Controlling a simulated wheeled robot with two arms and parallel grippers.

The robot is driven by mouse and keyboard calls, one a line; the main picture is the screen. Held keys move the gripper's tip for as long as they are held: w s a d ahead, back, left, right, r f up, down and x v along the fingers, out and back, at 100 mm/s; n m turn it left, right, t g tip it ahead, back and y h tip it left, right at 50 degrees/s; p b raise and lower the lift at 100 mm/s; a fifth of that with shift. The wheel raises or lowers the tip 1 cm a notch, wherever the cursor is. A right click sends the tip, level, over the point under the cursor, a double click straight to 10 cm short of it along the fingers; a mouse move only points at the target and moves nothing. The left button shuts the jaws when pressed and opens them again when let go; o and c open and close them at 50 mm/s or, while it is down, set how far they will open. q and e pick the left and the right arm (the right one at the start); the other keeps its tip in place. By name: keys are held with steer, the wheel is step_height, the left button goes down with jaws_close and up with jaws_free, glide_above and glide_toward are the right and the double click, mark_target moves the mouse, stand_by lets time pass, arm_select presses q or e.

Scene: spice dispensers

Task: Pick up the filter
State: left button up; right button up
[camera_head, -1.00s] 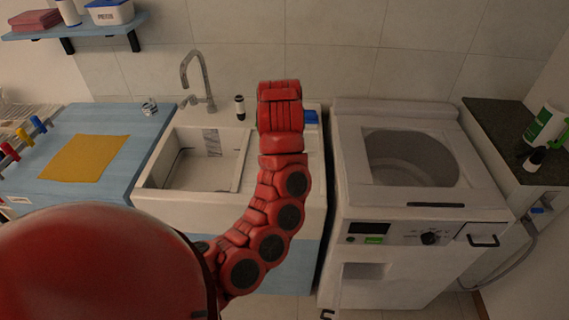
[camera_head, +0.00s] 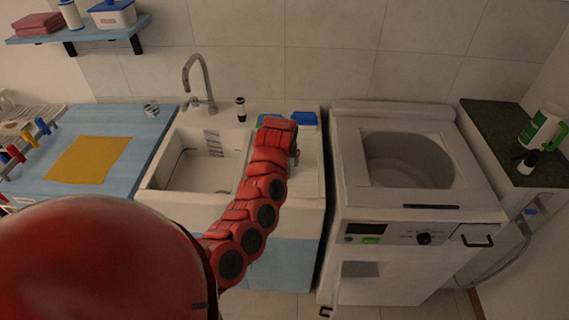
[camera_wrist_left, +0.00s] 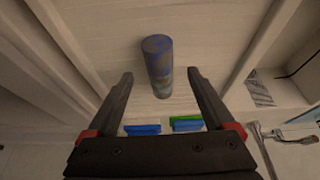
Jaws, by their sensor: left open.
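A mottled blue-grey cylinder (camera_wrist_left: 157,66), which seems to be the filter, is on the pale sink drainboard in the left wrist view. My left gripper (camera_wrist_left: 161,74) is open. Its two dark fingertips appear on either side of the cylinder, with gaps to both; I cannot tell the height between them. In the head view my left arm covers the drainboard and hides the cylinder and most of the gripper. My right gripper is not in view.
Blue and green items, perhaps sponges (camera_wrist_left: 187,125), lie at the drainboard's back edge. The sink basin (camera_head: 195,178) with its tap (camera_head: 199,80) is left of the arm. A white washing machine (camera_head: 415,208) is to the right.

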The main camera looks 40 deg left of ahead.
arm_select(q)
steer(key=shift+p+x, duration=0.75)
steer(key=shift+x, duration=1.5)
steer(key=shift+c, duration=0.2)
jaws_close()
